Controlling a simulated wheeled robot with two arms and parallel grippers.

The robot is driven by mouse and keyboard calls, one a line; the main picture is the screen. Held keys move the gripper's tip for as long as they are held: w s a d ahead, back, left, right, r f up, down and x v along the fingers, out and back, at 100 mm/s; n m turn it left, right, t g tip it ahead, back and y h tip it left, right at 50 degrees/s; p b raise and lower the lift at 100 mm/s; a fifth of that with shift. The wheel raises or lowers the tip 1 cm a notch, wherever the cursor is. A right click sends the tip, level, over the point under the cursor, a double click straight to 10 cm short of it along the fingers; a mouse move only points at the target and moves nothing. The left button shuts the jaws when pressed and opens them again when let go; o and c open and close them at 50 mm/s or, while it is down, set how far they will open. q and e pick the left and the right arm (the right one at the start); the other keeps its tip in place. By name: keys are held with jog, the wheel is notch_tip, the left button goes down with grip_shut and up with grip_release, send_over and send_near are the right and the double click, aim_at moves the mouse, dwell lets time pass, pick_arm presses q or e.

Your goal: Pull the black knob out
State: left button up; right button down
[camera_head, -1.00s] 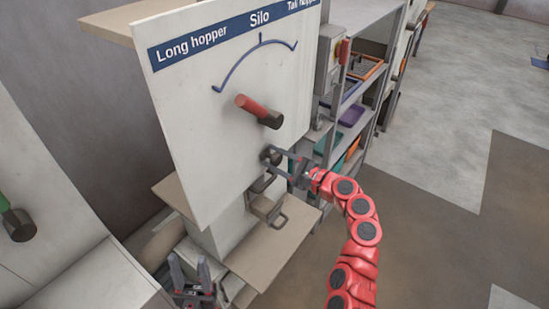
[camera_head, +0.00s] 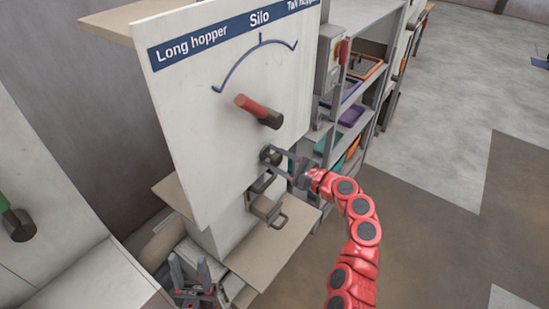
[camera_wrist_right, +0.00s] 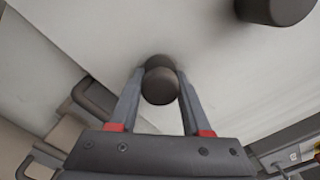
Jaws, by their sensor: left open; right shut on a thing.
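The black knob (camera_head: 270,155) sits on the white panel (camera_head: 190,120), below the red-handled lever (camera_head: 258,111). In the right wrist view the knob (camera_wrist_right: 161,84) shows as a dark round end between my right gripper's fingers (camera_wrist_right: 160,98). A second dark round part shows just behind it against the panel. In the head view my right gripper (camera_head: 277,161) comes from the right and is shut on the knob. My left gripper (camera_head: 190,275) is open and empty at the bottom left, low beside the panel's stand.
A tan shelf with a dark handle (camera_head: 278,219) stands below the panel. A shelf rack (camera_head: 350,110) with coloured trays and a switch box (camera_head: 330,58) are at the right. Another machine with a green-handled lever (camera_head: 18,224) is at the left. Open floor lies far right.

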jog(key=shift+v, duration=1.2)
jog(key=c, duration=0.7)
grip_release()
jog(key=o, duration=0.3)
jog(key=shift+s+d, duration=0.1)
jog(key=shift+d, duration=0.05)
jog(key=shift+o, duration=0.2)
